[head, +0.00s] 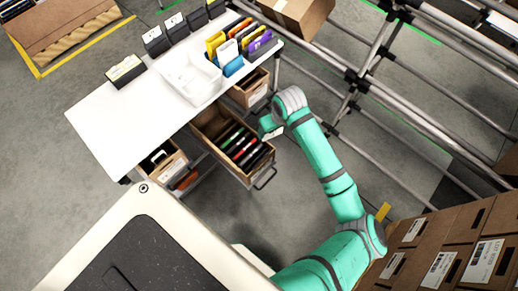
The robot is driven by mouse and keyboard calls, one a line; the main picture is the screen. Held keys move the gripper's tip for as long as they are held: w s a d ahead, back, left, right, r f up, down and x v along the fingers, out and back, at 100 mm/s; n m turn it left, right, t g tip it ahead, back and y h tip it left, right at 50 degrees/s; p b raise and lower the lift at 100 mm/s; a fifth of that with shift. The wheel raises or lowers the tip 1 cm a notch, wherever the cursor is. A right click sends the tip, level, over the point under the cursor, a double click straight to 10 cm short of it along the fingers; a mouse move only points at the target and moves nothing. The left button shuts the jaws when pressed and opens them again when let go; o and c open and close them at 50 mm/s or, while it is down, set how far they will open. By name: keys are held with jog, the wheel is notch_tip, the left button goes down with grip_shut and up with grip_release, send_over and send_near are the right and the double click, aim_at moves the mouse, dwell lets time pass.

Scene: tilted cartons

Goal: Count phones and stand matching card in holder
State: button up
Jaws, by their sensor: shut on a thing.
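Several slim phones (238,143), with dark, red and green edges, stand in a row in the pulled-out middle drawer (210,124) under the white table. Several black holders with pale fronts line the table's far edge; one holder (126,71) stands apart, nearer the left, with a pale card-like face. Coloured upright cards (262,43), yellow, white, blue and purple, are grouped at the table's right end. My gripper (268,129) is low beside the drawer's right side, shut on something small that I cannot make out. Its fingertips are mostly hidden.
Other drawers show on both sides: one at left (163,164) and one at right (247,90). A metal pipe rack (357,75) and stacked cartons (440,245) flank my arm.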

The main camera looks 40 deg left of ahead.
jog(key=shift+s+a+f+n+g+y, duration=0.15)
jog(key=shift+s+a+f+n, duration=0.45)
jog(key=shift+f, duration=2.05)
jog(key=shift+s+a+f+n+g+y, duration=0.1)
jog(key=shift+s+f+n, duration=0.9)
jog(key=shift+f, duration=1.65)
jog(key=shift+s+a+f+n+g+y, duration=0.15)
jog(key=shift+s+a+f+n, duration=0.2)
jog(key=shift+s+f, duration=1.55)
jog(key=shift+w+f, duration=0.8)
jog(key=shift+f, duration=0.05)
jog(key=shift+d, duration=0.1)
jog(key=shift+s, duration=0.15)
jog(key=shift+f, duration=0.3)
